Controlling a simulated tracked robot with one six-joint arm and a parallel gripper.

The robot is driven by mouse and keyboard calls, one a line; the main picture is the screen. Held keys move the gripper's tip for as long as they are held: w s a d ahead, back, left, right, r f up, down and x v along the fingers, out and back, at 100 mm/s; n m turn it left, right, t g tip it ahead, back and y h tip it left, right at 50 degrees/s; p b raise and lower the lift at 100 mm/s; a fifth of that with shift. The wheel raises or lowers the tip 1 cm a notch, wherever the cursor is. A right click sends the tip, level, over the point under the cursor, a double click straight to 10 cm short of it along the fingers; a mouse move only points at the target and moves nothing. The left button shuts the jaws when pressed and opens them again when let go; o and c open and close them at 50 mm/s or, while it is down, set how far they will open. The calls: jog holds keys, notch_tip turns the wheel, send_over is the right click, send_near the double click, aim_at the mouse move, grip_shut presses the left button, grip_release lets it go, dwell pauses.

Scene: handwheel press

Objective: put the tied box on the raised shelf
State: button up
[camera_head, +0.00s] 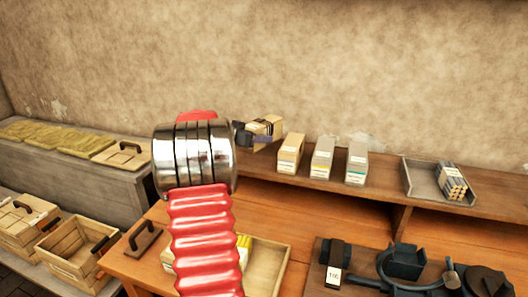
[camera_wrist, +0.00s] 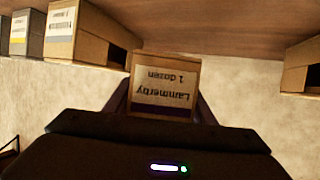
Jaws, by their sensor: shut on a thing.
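The tied box (camera_head: 265,127) is a small tan carton with a dark band, at the left part of the raised shelf (camera_head: 330,196). Its label, upside down in the wrist view (camera_wrist: 165,82), reads "Lammerby 1 dozen". My gripper (camera_head: 261,139) is shut on it, with a dark finger on each side in the wrist view (camera_wrist: 163,106). The shelf's brown surface spans the top of the wrist view (camera_wrist: 220,22). I cannot tell whether the box touches it. My arm hides the shelf's left end in the head view.
Several similar cartons (camera_head: 291,153) stand in a row to the right, the nearest close beside the held box. Another carton (camera_wrist: 302,66) is across a gap at the wrist view's right. A grey tray (camera_head: 425,180) sits farther right. The wall is behind. Black press parts (camera_head: 405,262) lie below.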

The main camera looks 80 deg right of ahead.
aim_at(258, 159)
jog(key=shift+f, duration=0.45)
jog(key=shift+f, duration=2.5)
jog(key=shift+f, duration=0.1)
jog(key=o, duration=1.1)
jog(key=shift+a, duration=0.1)
jog(key=v, duration=1.2)
